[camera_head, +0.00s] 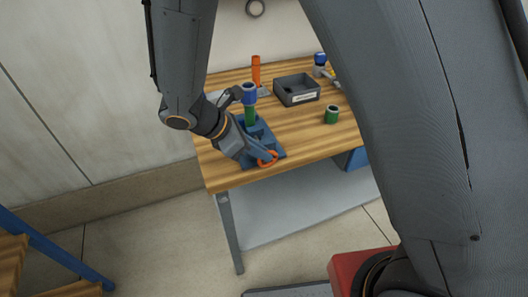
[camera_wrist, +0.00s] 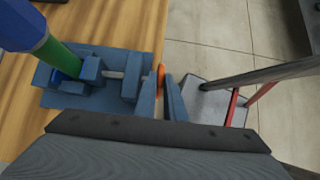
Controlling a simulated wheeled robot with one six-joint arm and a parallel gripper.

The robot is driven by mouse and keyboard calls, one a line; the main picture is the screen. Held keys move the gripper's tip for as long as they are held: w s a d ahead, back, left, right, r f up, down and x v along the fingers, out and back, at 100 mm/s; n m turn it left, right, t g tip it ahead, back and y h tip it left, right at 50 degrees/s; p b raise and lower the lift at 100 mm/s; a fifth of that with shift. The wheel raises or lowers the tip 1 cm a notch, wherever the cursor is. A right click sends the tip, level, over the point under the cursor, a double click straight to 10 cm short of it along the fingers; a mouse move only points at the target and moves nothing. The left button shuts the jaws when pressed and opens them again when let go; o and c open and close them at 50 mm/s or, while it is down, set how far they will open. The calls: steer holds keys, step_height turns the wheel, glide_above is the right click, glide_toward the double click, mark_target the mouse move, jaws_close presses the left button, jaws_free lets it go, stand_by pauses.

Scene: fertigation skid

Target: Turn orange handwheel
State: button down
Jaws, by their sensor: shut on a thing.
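The orange handwheel (camera_head: 270,162) sits at the front end of a blue vise-like fixture (camera_head: 266,136) near the front edge of the wooden table. My gripper (camera_head: 262,156) reaches down to it from the left. In the wrist view my gripper (camera_wrist: 161,88) has its blue fingers on both sides of the handwheel (camera_wrist: 160,77), which shows edge-on as a thin orange strip. It is shut on the wheel's rim. Part of the wheel is hidden by the fingers. A green and blue upright piece (camera_head: 250,113) stands at the fixture, behind the wheel.
A dark grey bin (camera_head: 297,90) with a label stands at the back of the table. An orange cylinder (camera_head: 256,71) is behind it at left. A green ringed piece (camera_head: 331,115) stands to the right. The table front is clear right of the fixture.

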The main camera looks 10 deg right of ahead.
steer(key=h+b, duration=0.1)
steer(key=h, duration=0.1)
steer(key=a+f+t+h+b, duration=0.1)
steer(key=h, duration=0.1)
steer(key=shift+s+a+f+h, duration=0.15)
steer(key=shift+a+f+h, duration=0.05)
steer(key=shift+h, duration=0.2)
steer(key=shift+s+a+f+t+h+b, duration=0.1)
steer(key=shift+f+t+h+b, duration=0.15)
steer(key=shift+h+b, duration=0.3)
steer(key=shift+w+a+f+t+h+b, duration=0.1)
steer(key=shift+a+t+h+b, duration=0.15)
steer(key=shift+h, duration=0.55)
steer(key=shift+s+f+t+h+b, duration=0.1)
steer(key=shift+f+t+h+b, duration=0.1)
steer(key=shift+h+b, duration=0.4)
steer(key=c, duration=1.8)
jaws_free()
steer(key=shift+c, duration=0.2)
steer(key=b+v, duration=0.1)
steer(key=v, duration=0.5)
steer(key=shift+a+f+b, duration=0.2)
steer(key=shift+b, duration=0.2)
steer(key=shift+s+a+r, duration=0.15)
steer(key=shift+s+a, duration=0.1)
steer(key=shift+a, duration=0.45)
steer(key=shift+d, duration=0.1)
